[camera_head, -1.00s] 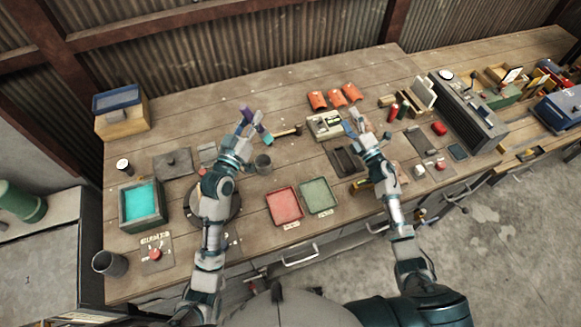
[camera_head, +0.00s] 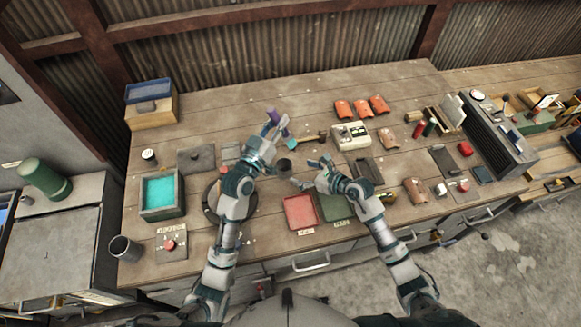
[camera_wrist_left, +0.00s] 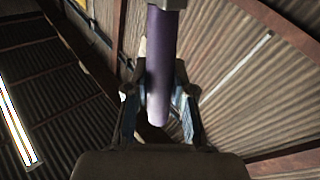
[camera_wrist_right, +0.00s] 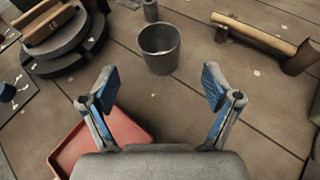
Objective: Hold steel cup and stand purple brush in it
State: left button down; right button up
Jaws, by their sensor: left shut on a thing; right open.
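The purple brush (camera_head: 271,112) is in my left gripper (camera_head: 274,123), above the table. In the head view its teal bristle end (camera_head: 291,143) tilts down to the right. In the left wrist view its purple handle (camera_wrist_left: 160,65) lies between the fingers, with a silver band at the top edge. The steel cup (camera_head: 285,167) stands upright on the table, right of my left wrist. My right gripper (camera_head: 311,172) is open and empty just right of the cup. In the right wrist view the cup (camera_wrist_right: 160,48) stands ahead of the open fingers (camera_wrist_right: 160,82), apart from them.
A wooden-handled hammer (camera_head: 310,138) lies behind the cup. A red tray (camera_head: 300,213) and a green tray (camera_head: 334,208) lie in front, below my right arm. A round dark stand (camera_head: 211,205) is partly under my left arm. A larger grey cup (camera_head: 124,249) stands at the left front.

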aim_at(279, 165)
pick_arm(q)
jog(key=shift+a, duration=0.1)
pick_arm(e)
jog(key=x, duration=0.9)
jog(key=shift+a+f, duration=0.1)
jog(key=c, duration=1.3)
pick_arm(q)
jog(key=shift+w+f+m+g, duration=0.2)
jog(key=shift+f+m+g, duration=0.1)
jog(key=shift+g, duration=0.1)
notch_tip(279, 165, down, 12)
jog(key=m+g, duration=0.1)
jog(key=shift+w+r+y, duration=0.2)
jog(key=shift+w+y, duration=0.15)
jog(key=shift+y, duration=0.05)
pick_arm(e)
jog(key=shift+f, duration=0.1)
